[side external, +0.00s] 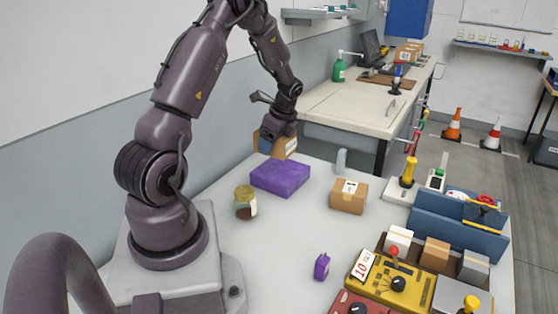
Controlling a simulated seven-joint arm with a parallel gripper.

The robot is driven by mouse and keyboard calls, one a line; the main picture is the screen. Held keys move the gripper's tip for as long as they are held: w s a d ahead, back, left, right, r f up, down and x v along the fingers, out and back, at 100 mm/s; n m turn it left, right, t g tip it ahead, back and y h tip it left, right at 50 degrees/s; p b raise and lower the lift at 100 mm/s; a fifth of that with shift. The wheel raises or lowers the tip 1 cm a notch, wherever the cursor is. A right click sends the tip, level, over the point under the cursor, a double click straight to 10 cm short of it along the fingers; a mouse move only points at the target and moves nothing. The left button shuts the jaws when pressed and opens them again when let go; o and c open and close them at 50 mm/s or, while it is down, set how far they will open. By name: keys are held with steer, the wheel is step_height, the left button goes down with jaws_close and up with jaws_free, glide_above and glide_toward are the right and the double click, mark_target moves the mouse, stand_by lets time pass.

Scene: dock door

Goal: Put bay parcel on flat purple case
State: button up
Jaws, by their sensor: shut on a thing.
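The flat purple case (281,178) lies on the pale table in front of my arm. My gripper (268,141) points down at the far edge of the case and is shut on a brown cardboard parcel (291,146) with a pale label, which I take as the bay parcel. The parcel shows just behind and above the case in the picture. I cannot tell whether it touches the case or hangs over it. My wrist hides part of the parcel, and its lower edge is partly hidden.
Another taped cardboard box (348,197) stands right of the case. A jar (245,204) stands at its front left. A small purple item (322,266), yellow control box (400,282) and blue tray (458,226) lie nearer and right. The table's middle is clear.

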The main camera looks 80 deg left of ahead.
glide_above(276, 168)
steer(key=f, duration=0.5)
steer(key=shift+w+d, duration=0.25)
steer(key=shift+w, duration=0.1)
steer(key=shift+f, duration=1.45)
steer(key=shift+f, duration=0.1)
steer(key=o, duration=1.1)
steer(key=shift+f, duration=0.1)
steer(key=shift+c, duration=0.2)
